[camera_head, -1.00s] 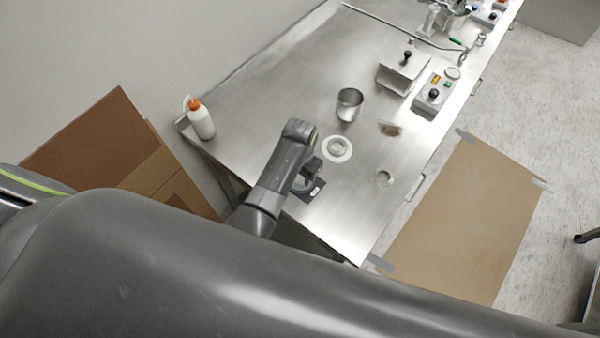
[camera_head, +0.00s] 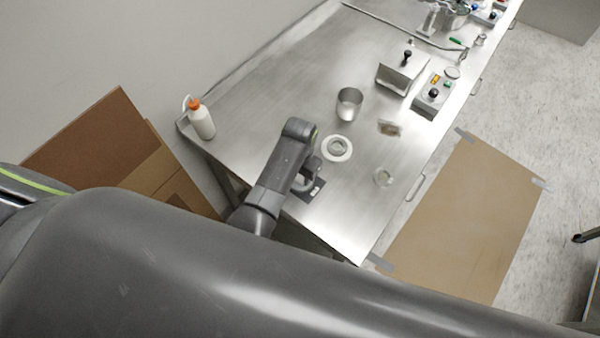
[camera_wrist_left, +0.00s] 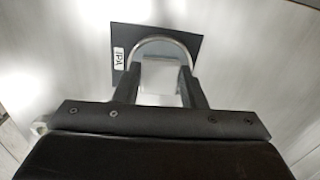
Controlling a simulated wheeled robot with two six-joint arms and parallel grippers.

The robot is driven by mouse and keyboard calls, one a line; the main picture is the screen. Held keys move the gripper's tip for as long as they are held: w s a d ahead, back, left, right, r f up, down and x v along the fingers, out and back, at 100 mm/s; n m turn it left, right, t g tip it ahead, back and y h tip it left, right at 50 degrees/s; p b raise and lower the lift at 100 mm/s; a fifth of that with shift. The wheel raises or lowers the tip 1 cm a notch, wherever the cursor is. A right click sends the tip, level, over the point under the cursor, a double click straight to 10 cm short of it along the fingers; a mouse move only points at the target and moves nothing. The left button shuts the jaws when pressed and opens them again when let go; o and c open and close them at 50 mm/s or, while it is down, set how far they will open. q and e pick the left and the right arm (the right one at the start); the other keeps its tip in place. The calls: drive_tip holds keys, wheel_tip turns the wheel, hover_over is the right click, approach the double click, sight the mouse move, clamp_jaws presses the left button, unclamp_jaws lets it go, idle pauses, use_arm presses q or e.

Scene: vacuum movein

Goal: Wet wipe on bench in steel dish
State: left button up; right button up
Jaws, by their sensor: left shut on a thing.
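The steel dish (camera_wrist_left: 160,42) shows in the left wrist view as a round metal rim on a black mat (camera_wrist_left: 122,35) labelled IPA. A pale, square, folded wipe (camera_wrist_left: 160,75) lies within the rim's outline. My left gripper (camera_wrist_left: 161,72) has its fingers on both sides of the wipe and is shut on it. Whether the wipe touches the dish floor is unclear. In the head view, my left gripper (camera_head: 310,178) is over the mat (camera_head: 313,194) near the bench's front corner; the wrist partly hides the dish. My right gripper is out of view.
On the steel bench (camera_head: 290,75) stand a white ring-shaped plate (camera_head: 337,148), a steel beaker (camera_head: 349,104), a clear glass dish (camera_head: 383,177), a brownish patch (camera_head: 389,128) and an orange-capped bottle (camera_head: 201,120). A metal box (camera_head: 402,70) and control box (camera_head: 433,95) stand farther back.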

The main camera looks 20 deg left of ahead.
sight(300, 176)
use_arm(q)
drive_tip(key=shift+r, duration=3.25)
drive_tip(key=shift+f, duration=0.1)
drive_tip(key=shift+f, duration=3.4)
drive_tip(key=shift+w+r+p, duration=0.1)
drive_tip(key=shift+r+p, duration=0.2)
